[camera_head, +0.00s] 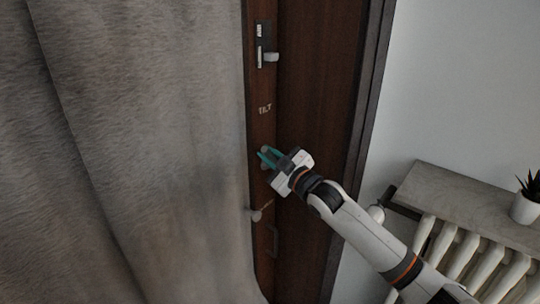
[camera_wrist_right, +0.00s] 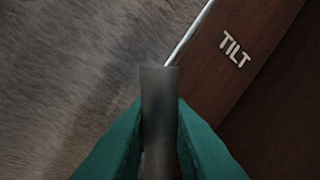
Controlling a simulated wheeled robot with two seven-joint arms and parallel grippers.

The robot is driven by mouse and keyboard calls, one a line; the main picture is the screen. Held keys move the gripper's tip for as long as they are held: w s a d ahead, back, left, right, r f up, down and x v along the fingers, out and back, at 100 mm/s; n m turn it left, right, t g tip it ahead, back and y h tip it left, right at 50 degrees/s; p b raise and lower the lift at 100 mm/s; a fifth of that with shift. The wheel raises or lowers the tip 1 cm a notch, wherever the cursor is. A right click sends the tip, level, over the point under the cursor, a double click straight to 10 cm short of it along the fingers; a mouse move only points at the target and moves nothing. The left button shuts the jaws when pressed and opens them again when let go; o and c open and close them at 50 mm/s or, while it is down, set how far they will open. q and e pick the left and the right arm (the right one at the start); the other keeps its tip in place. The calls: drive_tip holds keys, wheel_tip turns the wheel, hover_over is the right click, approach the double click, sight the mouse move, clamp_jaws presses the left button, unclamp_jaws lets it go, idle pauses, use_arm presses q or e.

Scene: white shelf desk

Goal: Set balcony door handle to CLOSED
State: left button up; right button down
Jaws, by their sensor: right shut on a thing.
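The brown balcony door (camera_head: 310,130) stands beside a grey curtain. White letters reading TILT (camera_head: 265,109) are on its left strip and also show in the right wrist view (camera_wrist_right: 234,49). My right gripper (camera_head: 266,157) is at this strip, just below the letters. Its teal fingers are shut on a grey bar-shaped door handle (camera_wrist_right: 160,105), seen between them in the wrist view. The handle's mount and exact angle are hidden by the fingers. My left gripper is not in view.
The grey curtain (camera_head: 140,140) hangs close to the left of the gripper. A metal lock with a lever (camera_head: 270,57) is higher on the door. A small knob (camera_head: 257,215) is below. A shelf (camera_head: 470,205) with a potted plant (camera_head: 527,205) stands above a radiator at right.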

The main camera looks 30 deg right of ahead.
drive_tip(key=c, duration=1.4)
unclamp_jaws()
drive_tip(key=shift+s+f, duration=0.2)
drive_tip(key=shift+s, duration=0.15)
drive_tip(key=b+v, duration=0.2)
drive_tip(key=v, duration=0.3)
drive_tip(key=b+v, duration=0.2)
drive_tip(key=v, duration=0.4)
drive_tip(key=shift+s+d+r, duration=0.1)
drive_tip(key=shift+s+r, duration=0.1)
